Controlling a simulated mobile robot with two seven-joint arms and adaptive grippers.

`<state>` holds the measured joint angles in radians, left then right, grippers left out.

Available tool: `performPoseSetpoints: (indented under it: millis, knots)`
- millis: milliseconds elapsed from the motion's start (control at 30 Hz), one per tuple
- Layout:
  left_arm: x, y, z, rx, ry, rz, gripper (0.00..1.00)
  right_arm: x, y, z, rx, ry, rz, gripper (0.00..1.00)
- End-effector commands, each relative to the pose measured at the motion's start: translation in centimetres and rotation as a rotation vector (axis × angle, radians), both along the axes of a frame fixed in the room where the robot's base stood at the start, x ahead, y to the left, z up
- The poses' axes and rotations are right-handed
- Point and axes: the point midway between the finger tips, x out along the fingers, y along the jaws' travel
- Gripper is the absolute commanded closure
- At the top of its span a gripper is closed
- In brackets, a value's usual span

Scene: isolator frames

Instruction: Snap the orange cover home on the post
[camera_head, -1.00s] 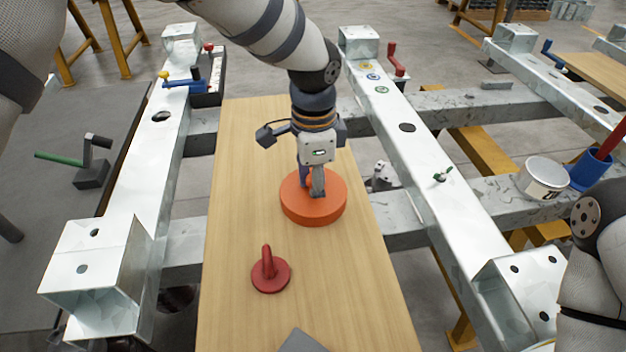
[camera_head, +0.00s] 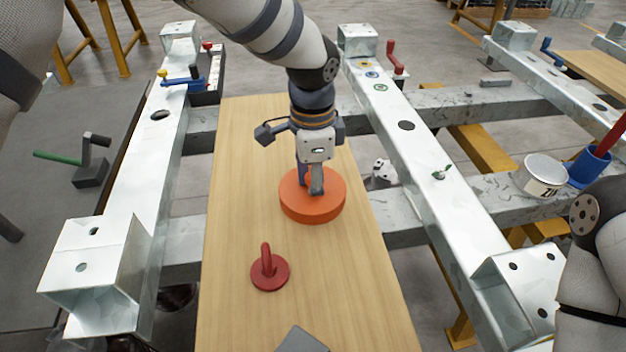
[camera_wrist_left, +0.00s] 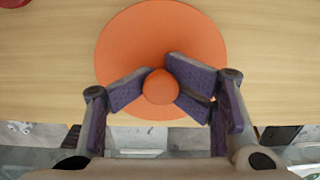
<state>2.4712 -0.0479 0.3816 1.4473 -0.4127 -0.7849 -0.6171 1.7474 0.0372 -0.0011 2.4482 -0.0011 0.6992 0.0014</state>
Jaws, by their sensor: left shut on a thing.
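The orange cover (camera_head: 322,208) is a thick round disc with a knob on top, on the wooden board (camera_head: 237,200). My left gripper (camera_head: 311,188) points down over it and is shut on the knob. In the left wrist view the purple-padded fingers (camera_wrist_left: 160,86) hold the orange knob from both sides, with the cover (camera_wrist_left: 128,50) spread out beneath. The post is not visible; whatever lies under the cover is hidden. I cannot tell whether the cover rests flat on the board. My right gripper is out of view.
A red disc with an upright handle (camera_head: 269,271) stands nearer on the board. A grey flat piece (camera_head: 301,341) is at the front edge. Metal beams (camera_head: 429,165) flank the board. A white can (camera_head: 543,175) and a blue cup (camera_head: 588,166) stand at right.

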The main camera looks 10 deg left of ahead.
Motion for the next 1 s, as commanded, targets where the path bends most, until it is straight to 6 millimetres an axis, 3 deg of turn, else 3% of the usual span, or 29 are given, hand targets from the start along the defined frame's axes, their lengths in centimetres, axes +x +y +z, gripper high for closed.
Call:
performPoseSetpoints:
  millis: [33,433,1000]
  knots:
    - [-0.2,0.4,-0.8,0.008,0.01,0.0,1.0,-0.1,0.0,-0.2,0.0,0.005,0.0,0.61]
    - [-0.1,0.4,-0.5,0.009,0.008,0.0,1.0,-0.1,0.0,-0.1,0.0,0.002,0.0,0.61]
    - [0.1,0.1,6.2,0.002,-0.006,0.001,1.0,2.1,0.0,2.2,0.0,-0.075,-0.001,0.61]
